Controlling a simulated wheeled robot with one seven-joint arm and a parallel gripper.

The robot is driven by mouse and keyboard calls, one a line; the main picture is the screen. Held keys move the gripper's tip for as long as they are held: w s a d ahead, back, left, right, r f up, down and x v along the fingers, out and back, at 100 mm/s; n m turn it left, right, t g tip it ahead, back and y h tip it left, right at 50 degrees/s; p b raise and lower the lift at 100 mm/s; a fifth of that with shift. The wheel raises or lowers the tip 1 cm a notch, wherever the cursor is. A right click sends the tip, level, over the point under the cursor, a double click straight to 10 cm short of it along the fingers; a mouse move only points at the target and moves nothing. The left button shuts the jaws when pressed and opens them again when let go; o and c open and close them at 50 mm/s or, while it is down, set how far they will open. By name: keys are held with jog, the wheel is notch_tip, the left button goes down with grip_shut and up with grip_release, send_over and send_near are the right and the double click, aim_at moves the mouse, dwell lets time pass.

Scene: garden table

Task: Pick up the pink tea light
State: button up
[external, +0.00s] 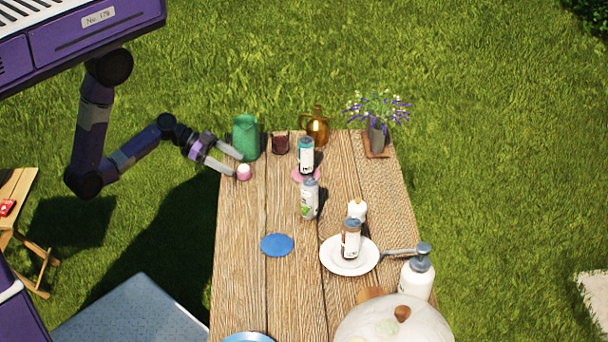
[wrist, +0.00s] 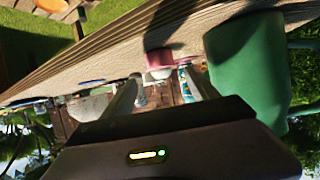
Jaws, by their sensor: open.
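The pink tea light (external: 243,173) is a small pink-and-white cup at the left edge of the wooden table (external: 240,223). My gripper (external: 236,164) is open and reaches in from the left, its fingertips close to the tea light. In the wrist view the pink tea light (wrist: 159,59) shows just past the fingertips of my gripper (wrist: 157,85), roughly between them. I cannot tell whether a finger touches it. Nothing is held.
A green container (external: 245,137) stands close behind the tea light, and at right in the wrist view (wrist: 245,65). A dark red glass (external: 280,145) and cans (external: 306,158) stand farther right. A blue disc (external: 277,245) lies nearer; the table's left front is clear.

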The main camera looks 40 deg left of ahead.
aim_at(243, 168)
jog(key=shift+w+d, duration=0.3)
jog(key=shift+d, duration=0.3)
jog(key=shift+f+p+x, duration=0.1)
jog(key=shift+p+x, duration=0.35)
jog(key=shift+x, duration=1.25)
jog(key=shift+f+p+x, duration=0.15)
jog(key=shift+p+x, duration=0.25)
jog(key=shift+x, duration=1.35)
jog(key=shift+a, duration=0.2)
jog(key=c, duration=1.4)
jog(key=shift+c, duration=0.2)
jog(key=shift+r, duration=0.1)
